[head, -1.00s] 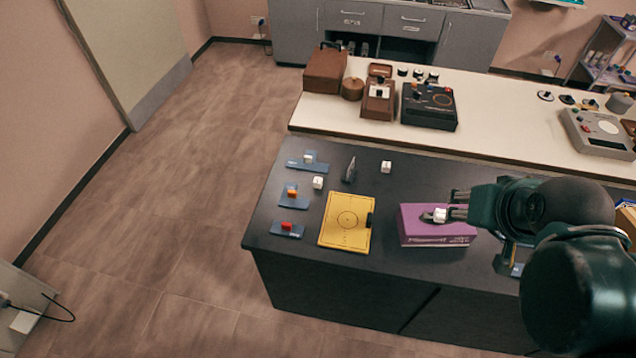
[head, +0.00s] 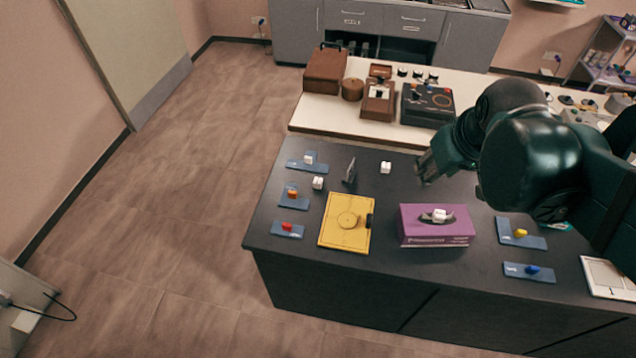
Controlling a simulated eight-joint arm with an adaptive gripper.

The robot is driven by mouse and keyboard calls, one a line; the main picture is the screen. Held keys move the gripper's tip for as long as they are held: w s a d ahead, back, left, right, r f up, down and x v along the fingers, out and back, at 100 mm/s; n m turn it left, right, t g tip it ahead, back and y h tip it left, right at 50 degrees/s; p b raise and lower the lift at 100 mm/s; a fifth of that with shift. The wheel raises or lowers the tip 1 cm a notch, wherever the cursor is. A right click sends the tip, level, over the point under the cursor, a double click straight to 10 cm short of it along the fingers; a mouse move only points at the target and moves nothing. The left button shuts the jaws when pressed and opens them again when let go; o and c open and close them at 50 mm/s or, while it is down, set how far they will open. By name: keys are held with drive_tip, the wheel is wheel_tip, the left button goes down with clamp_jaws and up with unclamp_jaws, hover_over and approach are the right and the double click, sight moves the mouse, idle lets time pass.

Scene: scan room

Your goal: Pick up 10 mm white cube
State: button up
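A third, smaller white block (head: 308,159) sits on a blue plate (head: 296,165) at the back left. I cannot tell their sizes or which is 10 mm. My gripper (head: 424,170) is to the right of the back cube, apart from it in the picture. Its fingers are dark and blurred, so I cannot see whether they are open or shut.
A purple box (head: 435,238) with a white piece (head: 438,215) on top stands in front of my gripper. A yellow board (head: 335,232), a small grey upright piece (head: 349,171) and blue plates with coloured blocks lie around. A white counter (head: 340,112) with devices is behind.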

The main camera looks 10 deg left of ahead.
drive_tip(key=w+a+f+n+g, duration=0.1)
drive_tip(key=w+a+n, duration=0.2)
drive_tip(key=w+a, duration=0.3)
drive_tip(key=n+g+h+p, duration=0.2)
drive_tip(key=n+g+p, duration=0.15)
drive_tip(key=n, duration=0.55)
hover_over(318, 180)
drive_tip(key=shift+g, duration=0.25)
drive_tip(key=f, duration=1.2)
drive_tip(key=f+b, duration=0.1)
drive_tip(key=f, duration=0.5)
drive_tip(key=shift+a+f, duration=0.1)
drive_tip(key=shift+a, duration=0.2)
drive_tip(key=shift+s+a+f+n, duration=0.1)
drive_tip(key=shift+a+f+n, duration=0.35)
drive_tip(key=shift+f, duration=0.1)
drive_tip(key=shift+d+f, duration=0.2)
drive_tip(key=shift+f, duration=1.05)
drive_tip(key=shift+d+f+b, duration=0.25)
drive_tip(key=shift+f+b, duration=0.05)
drive_tip(key=shift+f, duration=1)
drive_tip(key=shift+d+f+b, duration=0.2)
drive_tip(key=shift+f+b, duration=0.05)
drive_tip(key=shift+f, duration=1.05)
